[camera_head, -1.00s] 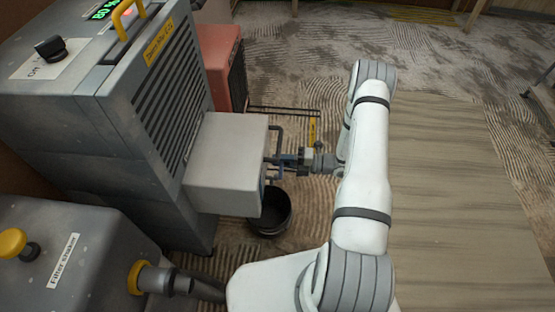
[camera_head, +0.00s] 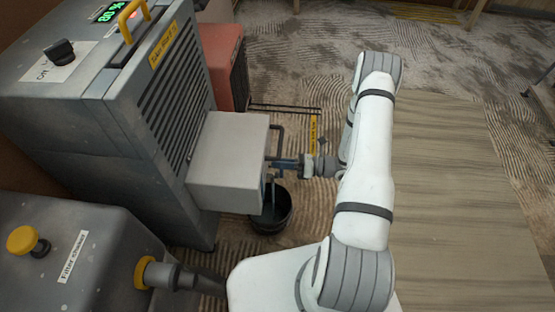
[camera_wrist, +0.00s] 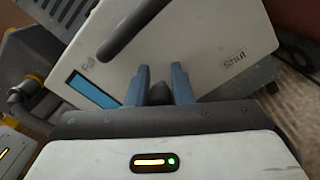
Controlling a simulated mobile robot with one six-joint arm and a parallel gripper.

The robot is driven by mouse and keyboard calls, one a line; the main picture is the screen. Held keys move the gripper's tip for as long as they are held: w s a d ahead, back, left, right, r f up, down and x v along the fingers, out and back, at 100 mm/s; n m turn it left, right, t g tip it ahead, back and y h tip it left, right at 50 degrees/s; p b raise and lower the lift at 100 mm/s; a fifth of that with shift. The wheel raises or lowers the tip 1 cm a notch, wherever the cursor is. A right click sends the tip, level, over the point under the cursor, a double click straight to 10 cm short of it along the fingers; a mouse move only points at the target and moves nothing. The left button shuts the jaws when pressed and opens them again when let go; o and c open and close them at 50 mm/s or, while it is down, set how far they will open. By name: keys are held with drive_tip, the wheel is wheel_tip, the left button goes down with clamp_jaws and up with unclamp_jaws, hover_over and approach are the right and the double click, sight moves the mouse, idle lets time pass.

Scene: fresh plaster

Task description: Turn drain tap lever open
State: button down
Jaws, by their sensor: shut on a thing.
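A pale grey box (camera_head: 228,160) juts from the side of the large grey machine. In the wrist view its face (camera_wrist: 215,60) carries the word "Shut" at upper right and a blue window (camera_wrist: 92,90) at lower left. My gripper (camera_head: 282,165) is at this face, coming from the right. In the wrist view the two blue-grey fingers of my gripper (camera_wrist: 160,80) are closed on a dark knob-like part, the drain tap lever (camera_wrist: 159,93). Most of the lever is hidden by the fingers and gripper body, so its angle cannot be told.
A black bucket (camera_head: 284,222) stands on the floor below the box, with a thin pale bluish streak above it. A dark bar handle (camera_wrist: 130,28) crosses the box face near the fingers. A red unit (camera_head: 222,62) stands behind. A filter shaker unit (camera_head: 70,262) is at lower left.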

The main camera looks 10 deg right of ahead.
drive_tip(key=shift+s+a+f+n, duration=0.15)
drive_tip(key=shift+s+n, duration=0.2)
drive_tip(key=shift+n, duration=0.2)
drive_tip(key=shift+s+a+f+n, duration=0.1)
drive_tip(key=shift+s+n, duration=0.2)
drive_tip(key=shift+n, duration=0.25)
drive_tip(key=c, duration=1.3)
unclamp_jaws()
drive_tip(key=shift+w+r, duration=0.1)
drive_tip(key=shift+d, duration=0.15)
drive_tip(key=p+v, duration=0.1)
drive_tip(key=v, duration=0.6)
drive_tip(key=shift+d, duration=0.25)
drive_tip(key=shift+r, duration=0.15)
